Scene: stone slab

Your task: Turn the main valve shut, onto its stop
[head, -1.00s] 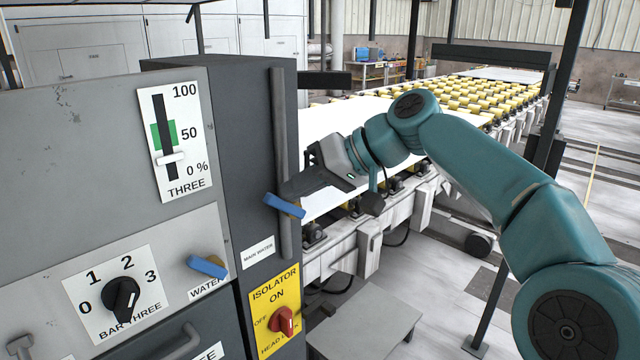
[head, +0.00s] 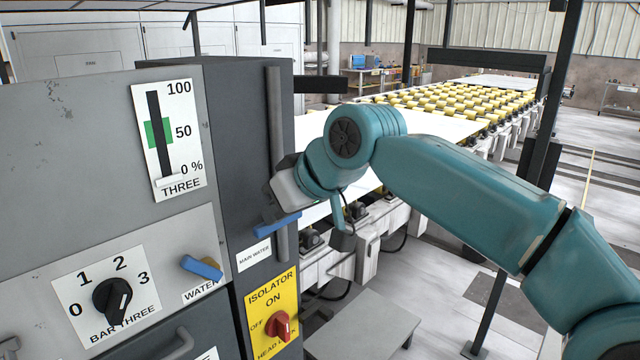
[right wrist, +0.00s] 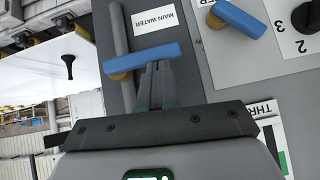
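The main valve's blue handle (head: 277,224) is on the dark side of the cabinet, just above the MAIN WATER label (head: 254,254). It slopes slightly up to the right in the head view. The handle also shows in the right wrist view (right wrist: 130,60), close to level there. My right gripper (right wrist: 158,68) has its fingers together with nothing between them. The fingertips meet the handle's edge in the picture; whether they touch it I cannot tell. In the head view my right wrist hides most of the fingers. My left gripper is not in view.
A second blue handle, marked WATER (head: 201,268), is on the front panel. A red isolator switch (head: 278,325) on a yellow plate sits below the main valve. A grey vertical bar (head: 274,130) runs beside the valve. A slider (head: 168,181) stands at 0 %.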

